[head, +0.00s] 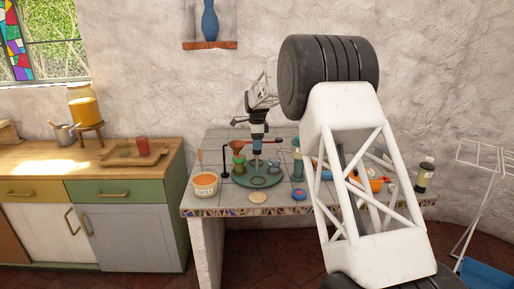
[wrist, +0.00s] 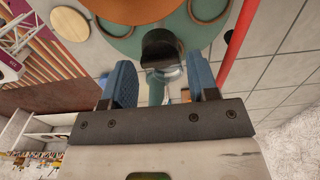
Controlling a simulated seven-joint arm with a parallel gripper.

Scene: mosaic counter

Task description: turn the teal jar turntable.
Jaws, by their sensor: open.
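The teal turntable (head: 240,181) sits on the tiled counter in the head view, with ring outlines on its top. It also shows at the top of the wrist view (wrist: 115,42). A green jar with a brown top (head: 239,162) stands on its left part. My gripper (head: 257,153) points down over the turntable. In the wrist view my gripper (wrist: 161,80) has its two blue fingers apart. A dark-topped upright piece (wrist: 161,43) shows beyond and between the fingers; I cannot tell whether they touch it. A brown-orange round thing (wrist: 130,8) is at the top edge.
A labelled terracotta pot (head: 205,186) stands left of the turntable, a tan disc (head: 258,197) in front, and a blue item (head: 299,194) and teal bottle (head: 297,165) to its right. A red bar (wrist: 238,42) runs close to my gripper. A dark bottle (head: 424,176) stands far right.

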